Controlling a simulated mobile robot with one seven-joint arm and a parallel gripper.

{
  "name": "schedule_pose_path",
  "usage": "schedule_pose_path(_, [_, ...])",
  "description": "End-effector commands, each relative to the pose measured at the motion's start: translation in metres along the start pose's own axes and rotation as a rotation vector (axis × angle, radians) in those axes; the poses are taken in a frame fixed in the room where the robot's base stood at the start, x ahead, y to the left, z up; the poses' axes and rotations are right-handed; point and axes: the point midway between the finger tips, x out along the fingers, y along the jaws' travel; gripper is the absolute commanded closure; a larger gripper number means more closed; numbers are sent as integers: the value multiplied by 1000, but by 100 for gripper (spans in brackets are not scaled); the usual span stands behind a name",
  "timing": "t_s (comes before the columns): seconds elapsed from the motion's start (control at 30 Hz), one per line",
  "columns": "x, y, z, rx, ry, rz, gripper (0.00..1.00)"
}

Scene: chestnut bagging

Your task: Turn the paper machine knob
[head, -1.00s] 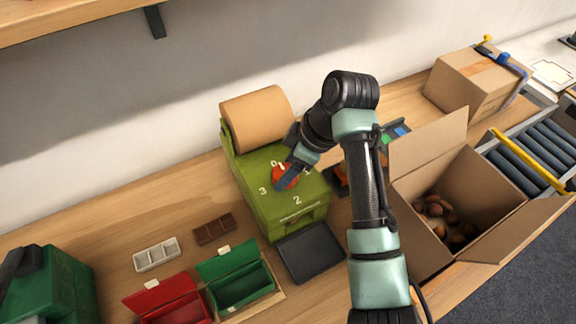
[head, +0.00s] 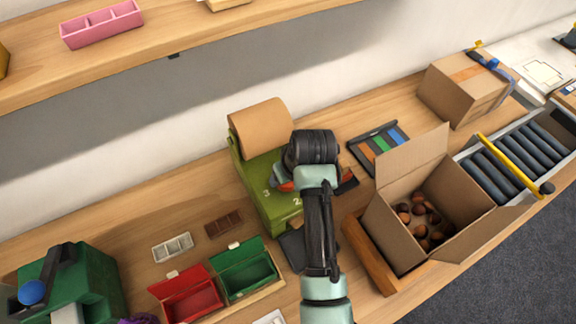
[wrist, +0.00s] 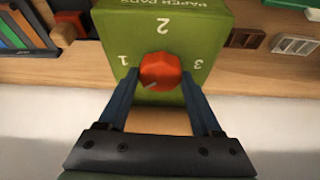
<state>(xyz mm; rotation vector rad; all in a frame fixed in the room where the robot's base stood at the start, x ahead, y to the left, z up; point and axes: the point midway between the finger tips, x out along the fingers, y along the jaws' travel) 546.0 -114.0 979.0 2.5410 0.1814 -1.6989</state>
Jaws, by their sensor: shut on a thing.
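The green paper machine (head: 262,182) stands on the workbench with a roll of brown paper (head: 261,127) at its back. In the wrist view its green top (wrist: 200,20) shows the numbers 1, 2 and 3 around a red-orange knob (wrist: 160,70). A grey mark on the knob points to the lower left, below the 1. My gripper (wrist: 159,75) has its two blue fingers on either side of the knob and is shut on it. In the head view my arm covers most of the gripper and knob; only a red edge of the knob (head: 285,186) shows.
An open cardboard box (head: 400,229) with chestnuts stands to the right, beside a roller conveyor (head: 512,158). Red (head: 190,296) and green (head: 244,271) open boxes lie in front left. A dark tray (head: 292,250) sits before the machine. A shelf (head: 150,45) hangs above.

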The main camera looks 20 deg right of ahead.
Motion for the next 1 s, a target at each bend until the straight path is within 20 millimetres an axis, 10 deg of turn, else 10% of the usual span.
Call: schedule_pose_path(1.0, [0,-4,-2,658,1,272,90])
